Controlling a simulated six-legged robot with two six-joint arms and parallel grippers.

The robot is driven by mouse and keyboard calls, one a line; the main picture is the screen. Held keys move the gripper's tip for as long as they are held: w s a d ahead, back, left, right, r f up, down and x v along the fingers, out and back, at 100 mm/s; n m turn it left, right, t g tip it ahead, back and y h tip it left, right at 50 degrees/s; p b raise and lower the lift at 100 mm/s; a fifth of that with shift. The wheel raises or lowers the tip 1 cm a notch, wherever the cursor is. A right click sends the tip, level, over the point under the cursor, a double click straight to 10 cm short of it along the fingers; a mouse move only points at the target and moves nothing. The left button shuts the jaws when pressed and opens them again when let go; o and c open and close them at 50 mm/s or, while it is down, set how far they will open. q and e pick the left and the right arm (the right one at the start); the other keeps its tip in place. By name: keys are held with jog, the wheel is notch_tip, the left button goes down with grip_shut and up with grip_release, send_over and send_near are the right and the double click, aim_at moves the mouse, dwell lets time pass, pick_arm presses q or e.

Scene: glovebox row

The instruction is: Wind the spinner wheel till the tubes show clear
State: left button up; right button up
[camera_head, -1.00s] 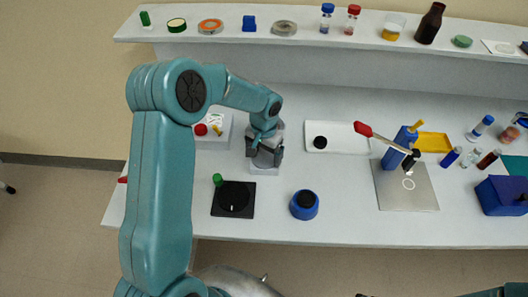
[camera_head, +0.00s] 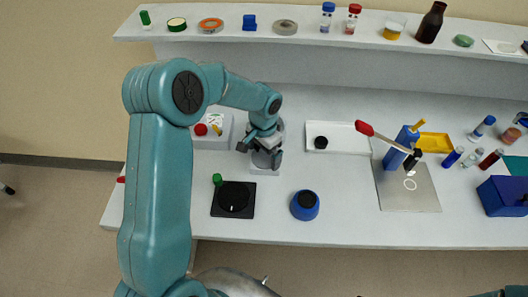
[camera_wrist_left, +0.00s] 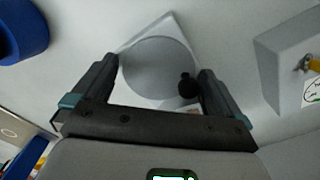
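A round grey wheel (camera_wrist_left: 158,68) with a black knob (camera_wrist_left: 188,86) near its rim sits on a white square base (camera_wrist_left: 172,25). In the head view the base (camera_head: 262,170) is mostly hidden under my left gripper (camera_head: 260,154). My left gripper (camera_wrist_left: 156,68) is open above the wheel, with the knob between its fingers, close to the right finger. I cannot tell if they touch. Small capped tubes (camera_head: 490,159) stand at the right of the bench; none shows at the wheel. My right gripper is not in view.
A black square plate (camera_head: 218,209) with a dark disc and green knob lies in front. A blue round pot (camera_head: 305,205) stands to its right. A white box (camera_head: 208,141) with a red button is left of the gripper, and a white tray (camera_head: 345,128) lies to the right.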

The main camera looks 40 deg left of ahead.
aim_at(264, 157)
pick_arm(q)
jog(key=shift+r, duration=0.1)
notch_tip(264, 157, up, 16)
jog(key=b, duration=0.1)
dwell(0.4)
